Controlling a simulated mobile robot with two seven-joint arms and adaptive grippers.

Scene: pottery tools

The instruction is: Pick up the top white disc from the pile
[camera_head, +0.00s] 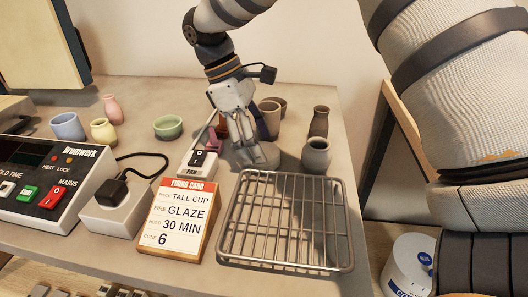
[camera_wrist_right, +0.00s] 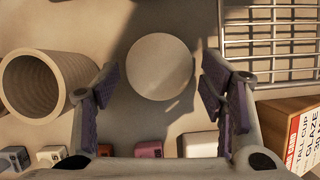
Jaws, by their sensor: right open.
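A round white disc (camera_wrist_right: 159,66) lies face up in the right wrist view, seen almost straight from above. Whether other discs lie under it cannot be told from this angle. My right gripper (camera_wrist_right: 160,82) is open, with one finger to each side of the disc and nothing between its pads. My left gripper is not in view.
A wire rack (camera_head: 285,262) and a firing card (camera_head: 178,218) stand in front of my right gripper. A grey-green pot (camera_head: 317,156) and a brown vase (camera_head: 319,122) stand to its right. A fan switch box (camera_head: 197,170) is to its left.

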